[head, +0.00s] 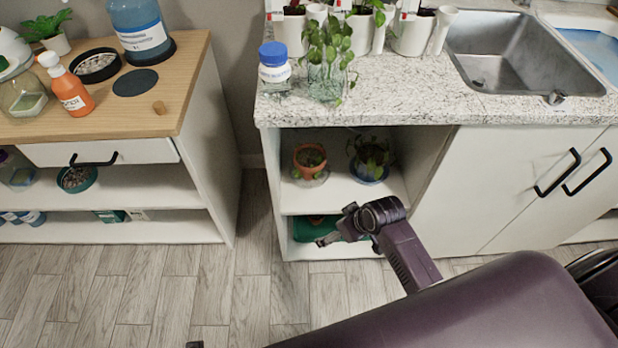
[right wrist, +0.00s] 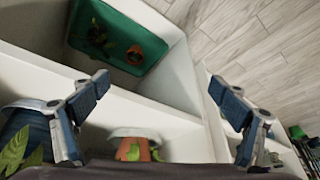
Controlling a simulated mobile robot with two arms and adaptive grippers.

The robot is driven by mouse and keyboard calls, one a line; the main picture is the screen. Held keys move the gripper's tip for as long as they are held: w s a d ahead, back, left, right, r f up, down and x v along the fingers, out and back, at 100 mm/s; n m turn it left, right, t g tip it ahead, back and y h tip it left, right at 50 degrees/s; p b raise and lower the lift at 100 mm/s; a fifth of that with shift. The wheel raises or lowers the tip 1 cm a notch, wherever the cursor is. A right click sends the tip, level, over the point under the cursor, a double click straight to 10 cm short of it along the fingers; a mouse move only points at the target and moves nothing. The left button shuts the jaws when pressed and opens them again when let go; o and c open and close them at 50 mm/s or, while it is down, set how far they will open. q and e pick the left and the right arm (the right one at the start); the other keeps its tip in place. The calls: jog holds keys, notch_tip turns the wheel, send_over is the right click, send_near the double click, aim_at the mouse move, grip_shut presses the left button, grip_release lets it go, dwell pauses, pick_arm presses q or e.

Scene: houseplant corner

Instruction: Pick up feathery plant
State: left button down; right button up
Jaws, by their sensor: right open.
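No plant is clearly feathery, so I cannot tell which one is meant. A dark leafy plant in a blue pot (head: 370,160) and a small plant in a terracotta pot (head: 310,158) stand on the upper shelf under the counter. Below, a green tray (right wrist: 145,22) holds a small dark-leaved plant (right wrist: 97,36) and an orange pot (right wrist: 135,56). My right gripper (head: 332,236) is in front of the lower shelf; in the right wrist view (right wrist: 160,82) its fingers are spread with nothing between them. My left gripper is not clearly in view.
The upper shelf's white edge (right wrist: 150,110) lies near my right fingers. The counter (head: 430,95) above holds a blue-lidded jar (head: 274,63), a trailing plant (head: 330,55) and white pots. A wooden cabinet (head: 150,105) stands left. The floor (head: 240,270) between is clear.

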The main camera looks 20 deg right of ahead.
aim_at(308, 157)
jog(key=w+r+t+y+b, duration=0.1)
jog(key=w+r, duration=0.3)
jog(key=w, duration=0.2)
jog(key=w+d+r+n+t+y+b, duration=0.1)
jog(key=w+r+b, duration=0.1)
jog(key=w+r, duration=0.2)
jog(key=w+r+n+t+b, duration=0.1)
jog(key=w+r, duration=0.3)
jog(key=w, duration=0.4)
jog(key=shift+w+d+y+b, duration=0.15)
jog(key=shift+w+y+b, duration=0.1)
jog(key=shift+y+b, duration=0.2)
jog(key=shift+x, duration=0.85)
jog(key=x, duration=0.1)
jog(key=b+x, duration=0.1)
jog(key=x, duration=0.1)
jog(key=b+x, duration=0.1)
jog(key=shift+s+a+f, duration=0.2)
jog(key=shift+a+f, duration=0.15)
jog(key=shift+w+f, duration=0.15)
pick_arm(q)
notch_tip(308, 157, up, 9)
jog(key=w, duration=0.2)
jog(key=shift+w+r+t, duration=0.15)
jog(key=shift+w+t, duration=0.15)
jog(key=shift+t, duration=0.1)
pick_arm(e)
jog(key=c, duration=1.5)
jog(key=shift+c, duration=1)
